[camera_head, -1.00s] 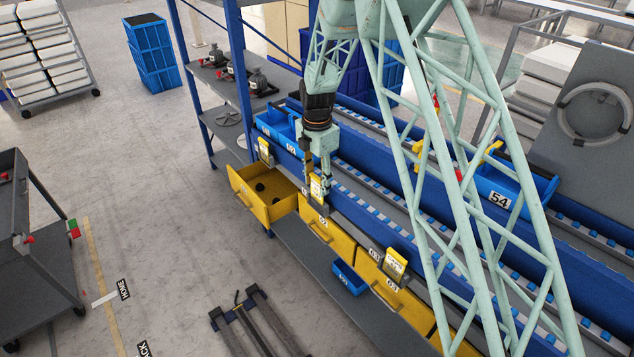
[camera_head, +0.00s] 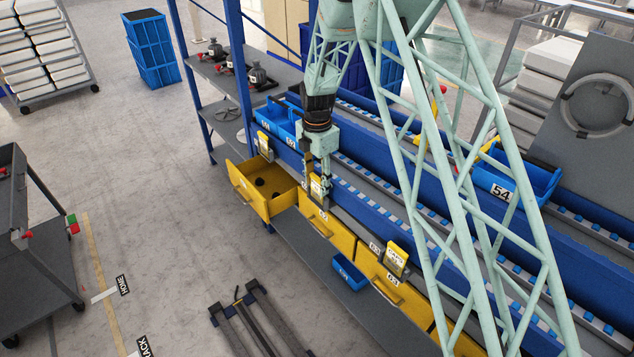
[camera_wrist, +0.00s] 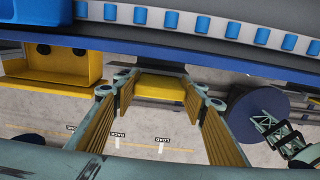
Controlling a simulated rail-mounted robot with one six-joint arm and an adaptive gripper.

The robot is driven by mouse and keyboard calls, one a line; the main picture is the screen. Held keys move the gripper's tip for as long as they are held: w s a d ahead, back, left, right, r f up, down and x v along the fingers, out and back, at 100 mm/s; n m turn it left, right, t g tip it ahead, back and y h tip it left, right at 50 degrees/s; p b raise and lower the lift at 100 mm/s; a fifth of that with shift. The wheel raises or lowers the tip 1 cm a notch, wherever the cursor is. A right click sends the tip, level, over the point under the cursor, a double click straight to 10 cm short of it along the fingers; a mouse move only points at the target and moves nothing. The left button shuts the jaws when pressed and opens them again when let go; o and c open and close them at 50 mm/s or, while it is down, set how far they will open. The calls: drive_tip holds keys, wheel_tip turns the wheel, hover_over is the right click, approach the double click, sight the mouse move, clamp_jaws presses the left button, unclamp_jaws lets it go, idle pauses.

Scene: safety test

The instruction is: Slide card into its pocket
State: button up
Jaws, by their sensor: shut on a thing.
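My gripper (camera_head: 318,178) hangs at the blue front beam of the rack, above the closed yellow drawers. Its fingers are shut on a yellow card (camera_head: 315,187) with a white label, which stands roughly upright. In the wrist view, my gripper (camera_wrist: 160,98) shows yellow ribbed pads on both sides of a yellow piece (camera_wrist: 161,88). The card is at the beam front, close above a drawer. The pocket behind or below it is hidden by the card and fingers; I cannot tell how deep the card sits. Its lettering is too small to read.
An open yellow drawer (camera_head: 240,188) with dark round things juts out at left. Other yellow cards stand along the beam at left (camera_head: 265,147) and right (camera_head: 396,258). A small blue bin (camera_head: 349,273) lies on the lower shelf. Blue bin 54 (camera_head: 545,180) sits on the rollers.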

drive_tip(key=shift+f, duration=0.4)
idle(0.5)
drive_tip(key=o, duration=0.8)
drive_tip(key=shift+r, duration=0.15)
drive_tip(key=shift+r, duration=5.9)
drive_tip(key=shift+r, duration=0.15)
drive_tip(key=shift+r+p, duration=1.6)
drive_tip(key=shift+r, duration=1.75)
